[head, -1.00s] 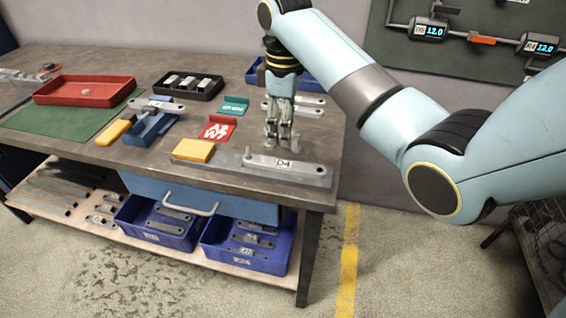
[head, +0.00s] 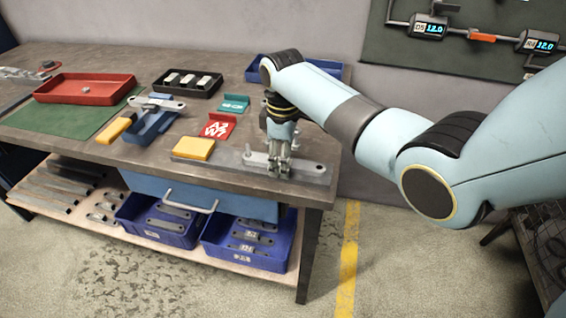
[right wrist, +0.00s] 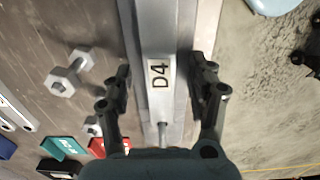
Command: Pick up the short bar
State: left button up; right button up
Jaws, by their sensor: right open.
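A grey metal bar marked D4 (head: 308,167) lies on a flat grey base (head: 316,181) near the front right of the bench top. It is the bar under my right gripper; its label shows in the right wrist view (right wrist: 159,98). My right gripper (head: 279,172) is open, pointing down over the bar's middle. In the right wrist view its fingers stand apart on either side of the bar. I cannot tell whether they touch it. Another grey bar (head: 168,104) lies across a blue holder (head: 150,128). My left gripper is not in view.
A red tray (head: 85,86) and black tray (head: 187,83) are farther back. The bench's right edge is close.

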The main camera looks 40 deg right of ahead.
jog(key=shift+c, duration=0.3)
grip_shut()
